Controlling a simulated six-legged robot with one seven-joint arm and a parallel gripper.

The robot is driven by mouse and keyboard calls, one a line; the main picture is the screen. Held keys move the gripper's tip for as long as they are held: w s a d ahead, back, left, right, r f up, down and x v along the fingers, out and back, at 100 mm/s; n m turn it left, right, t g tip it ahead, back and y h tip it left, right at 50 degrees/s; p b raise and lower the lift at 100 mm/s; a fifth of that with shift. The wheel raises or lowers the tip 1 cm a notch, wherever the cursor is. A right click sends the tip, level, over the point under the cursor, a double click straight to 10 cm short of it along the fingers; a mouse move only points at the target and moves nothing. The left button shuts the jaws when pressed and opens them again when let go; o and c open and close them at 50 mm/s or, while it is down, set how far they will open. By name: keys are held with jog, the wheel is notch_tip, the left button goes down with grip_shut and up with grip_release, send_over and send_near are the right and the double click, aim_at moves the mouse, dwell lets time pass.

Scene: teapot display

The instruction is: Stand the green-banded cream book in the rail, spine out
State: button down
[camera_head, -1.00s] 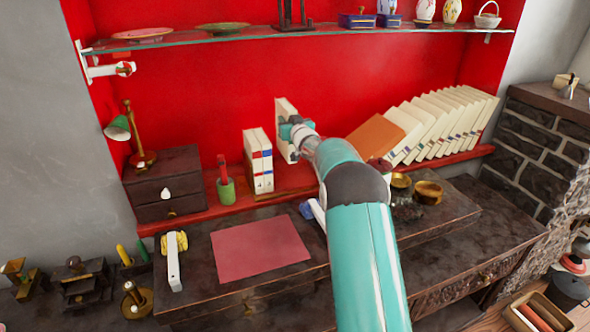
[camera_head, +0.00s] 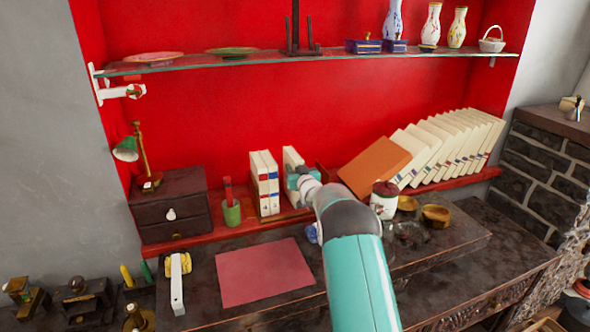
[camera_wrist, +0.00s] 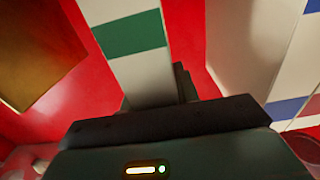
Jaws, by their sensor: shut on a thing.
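The cream book (camera_head: 291,157) stands upright in my gripper (camera_head: 300,180), just right of two cream books with red and blue bands (camera_head: 265,180). A gap separates it from them. In the wrist view the held book's spine shows a green band (camera_wrist: 130,33), facing the camera. My gripper (camera_wrist: 165,120) is shut on this book. The wooden rail (camera_head: 322,174) shows its brown end right of the held book. The book's lower part is hidden behind my gripper and arm, so I cannot tell whether it touches the rail's floor.
An orange-brown book (camera_head: 374,166) leans against a row of cream books on the right. A lidded jar (camera_head: 384,205) stands close to my arm. A green cup (camera_head: 231,213) stands left of the rail. A glass shelf (camera_head: 250,60) runs above.

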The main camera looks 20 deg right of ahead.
jog(key=c, duration=1)
grip_release()
jog(key=shift+f, duration=0.1)
jog(key=shift+c, duration=0.2)
jog(key=shift+s, duration=0.15)
jog(key=s, duration=1.2)
jog(key=s+a+r+m+g+h, duration=0.1)
jog(key=s+a+r+g, duration=0.25)
jog(key=s+r, duration=0.45)
jog(key=s+a+r+g+h, duration=0.15)
jog(key=s+a+r, duration=0.35)
jog(key=s, duration=0.5)
jog(key=s+a+f+g, duration=0.1)
jog(key=s+a+g, duration=0.1)
jog(key=s, duration=0.8)
jog(key=s+a+f+g+y, duration=0.1)
jog(key=s+a+g, duration=0.2)
jog(key=s, duration=0.7)
jog(key=s+a+f+n+g+y, duration=0.1)
jog(key=s+a, duration=0.3)
jog(key=s, duration=0.6)
jog(key=shift+a+g, duration=0.3)
jog(key=shift+g, duration=0.4)
